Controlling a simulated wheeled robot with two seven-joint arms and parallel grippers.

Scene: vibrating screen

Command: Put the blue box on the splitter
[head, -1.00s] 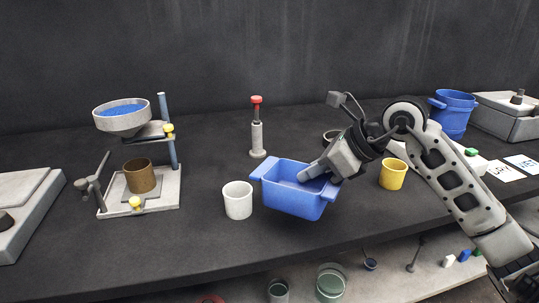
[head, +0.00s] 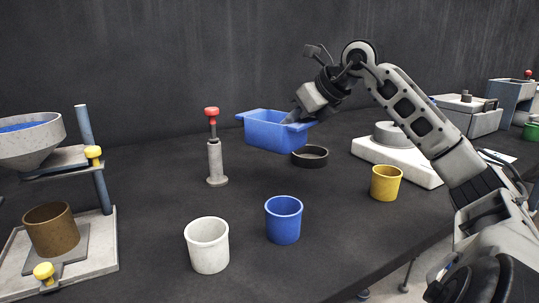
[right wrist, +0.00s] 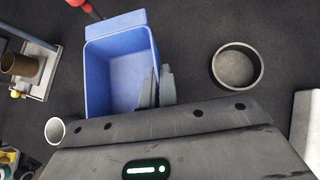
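The blue box (head: 268,132) is an open rectangular bin with a flat lip at each end. It is held in the air above the far middle of the table, near the red-topped hand tool. My right gripper (head: 298,114) is shut on its right-hand wall. In the right wrist view the fingers (right wrist: 158,87) pinch the wall of the box (right wrist: 115,70), which looks empty inside. A grey-blue machine with a red knob (head: 511,98) stands at the far right; I cannot tell whether it is the splitter. My left gripper is not in view.
A red-topped tool (head: 215,155) stands left of the box. A black ring dish (head: 310,157) lies below right. White cup (head: 207,246), blue cup (head: 283,221) and yellow cup (head: 386,184) stand in front. A white scale (head: 395,160) and grey case (head: 470,116) are to the right.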

